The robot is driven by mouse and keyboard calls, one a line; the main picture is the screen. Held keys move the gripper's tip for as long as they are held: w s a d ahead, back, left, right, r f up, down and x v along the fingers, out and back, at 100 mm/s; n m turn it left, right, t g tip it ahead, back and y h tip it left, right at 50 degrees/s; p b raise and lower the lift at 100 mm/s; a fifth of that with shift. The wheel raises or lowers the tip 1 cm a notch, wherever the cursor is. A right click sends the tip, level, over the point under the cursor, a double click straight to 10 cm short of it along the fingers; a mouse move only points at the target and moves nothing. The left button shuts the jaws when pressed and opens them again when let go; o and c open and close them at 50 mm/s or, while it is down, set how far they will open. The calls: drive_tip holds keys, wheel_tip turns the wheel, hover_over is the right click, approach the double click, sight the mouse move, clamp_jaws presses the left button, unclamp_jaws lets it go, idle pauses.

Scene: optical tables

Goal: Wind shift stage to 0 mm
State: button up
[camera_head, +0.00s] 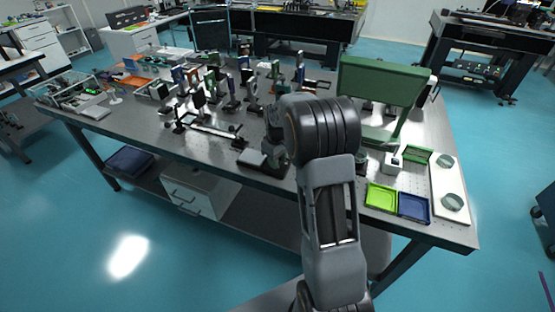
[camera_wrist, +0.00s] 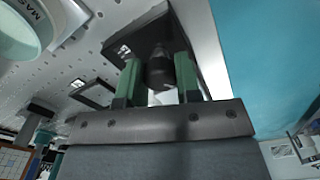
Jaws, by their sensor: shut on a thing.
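The shift stage (camera_wrist: 128,40) is a black block with a small white label, on the perforated tabletop in the wrist view. A dark round knob (camera_wrist: 159,74) sticks out from its near side. My gripper (camera_wrist: 158,82) has one green finger on each side of this knob and is shut on it. The stage's scale and reading cannot be made out. In the head view a dark block (camera_head: 262,161), seemingly the stage, sits at the table's front edge beside my arm. My arm hides the fingers and knob there.
The optical table (camera_head: 150,132) carries several posts and mounts behind and left of my arm. A green panel (camera_head: 380,88) stands to the right, with a lime tray (camera_head: 380,197) and a blue tray (camera_head: 413,207) in front. In the wrist view a pale round object (camera_wrist: 22,32) is at upper left.

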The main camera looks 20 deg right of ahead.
drive_tip(key=shift+w+r, duration=0.1)
drive_tip(key=o, duration=0.9)
wheel_tip(320, 180, up, 14)
drive_tip(key=shift+f, duration=0.15)
idle(0.6)
drive_tip(key=shift+s+a+f+m+t, duration=0.55)
drive_tip(key=shift+s+a, duration=1.25)
drive_tip(key=shift+s, duration=1.9)
drive_tip(key=shift+s+a+f+m+t, duration=0.6)
drive_tip(key=shift+s+a, duration=1.2)
drive_tip(key=shift+s, duration=1.9)
drive_tip(key=shift+s+a+f+m+t, duration=0.25)
drive_tip(key=shift+s+a+m+t, duration=0.55)
drive_tip(key=shift+s+a, duration=1.95)
